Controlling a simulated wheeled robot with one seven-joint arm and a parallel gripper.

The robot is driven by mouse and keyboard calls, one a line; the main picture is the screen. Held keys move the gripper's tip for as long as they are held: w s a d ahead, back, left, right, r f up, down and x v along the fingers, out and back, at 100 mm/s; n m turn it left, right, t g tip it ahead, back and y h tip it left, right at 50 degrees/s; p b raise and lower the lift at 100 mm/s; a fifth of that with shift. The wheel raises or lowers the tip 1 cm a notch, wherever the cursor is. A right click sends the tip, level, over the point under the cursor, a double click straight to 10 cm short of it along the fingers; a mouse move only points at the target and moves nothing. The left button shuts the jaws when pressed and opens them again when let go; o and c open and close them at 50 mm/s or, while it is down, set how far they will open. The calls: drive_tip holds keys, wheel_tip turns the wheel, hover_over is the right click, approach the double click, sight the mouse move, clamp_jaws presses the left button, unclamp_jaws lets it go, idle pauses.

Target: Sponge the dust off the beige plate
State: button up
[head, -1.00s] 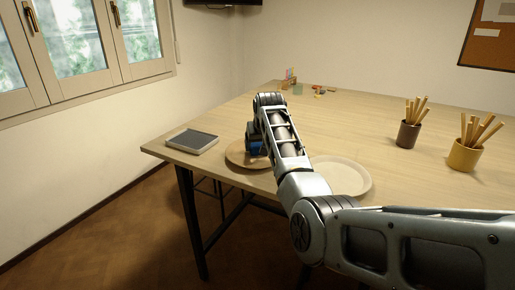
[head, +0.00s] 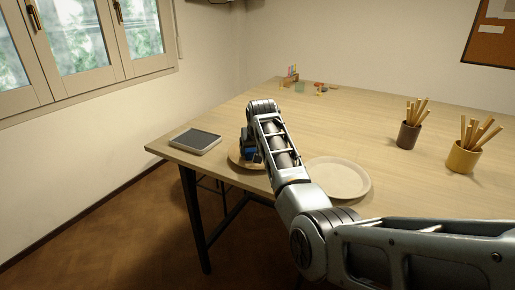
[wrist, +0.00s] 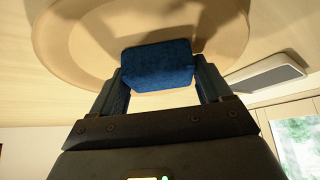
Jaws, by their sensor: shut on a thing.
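A blue sponge (wrist: 158,66) with a pale edge is held between the two fingers of my gripper (wrist: 160,88). My gripper also shows in the head view (head: 249,152), over the left part of a round tan-beige plate (head: 262,164). This plate fills the top of the wrist view (wrist: 52,40), with its rim curving around the sponge. The sponge is over the plate's inner face; I cannot tell whether it touches. Dark patches on the plate look like shadow, and I cannot make out dust. My arm hides part of the plate in the head view.
A paler cream plate (head: 340,178) lies just right of my arm. A grey tray-like slab (head: 195,141) lies at the table's left corner. Brown (head: 408,135) and yellow (head: 463,156) cups of sticks stand right. Small coloured items (head: 290,78) are at the back. The middle table is clear.

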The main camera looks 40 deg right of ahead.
drive_tip(key=shift+w+d+f+b, duration=0.1)
drive_tip(key=shift+w+d+b, duration=0.1)
drive_tip(key=shift+d+b, duration=0.3)
drive_tip(key=shift+w+d+f+b, duration=0.1)
drive_tip(key=shift+w+d+b, duration=0.1)
drive_tip(key=shift+d, duration=0.5)
drive_tip(key=shift+w+d, duration=0.15)
drive_tip(key=shift+d, duration=0.3)
drive_tip(key=shift+r, duration=0.3)
drive_tip(key=shift+s+a+r+p, duration=0.15)
drive_tip(key=shift+s+a+p, duration=0.1)
drive_tip(key=shift+a+p, duration=0.7)
drive_tip(key=shift+s+a+p, duration=0.3)
drive_tip(key=shift+a+p, duration=0.45)
drive_tip(key=shift+r+p, duration=0.3)
drive_tip(key=shift+r, duration=2.6)
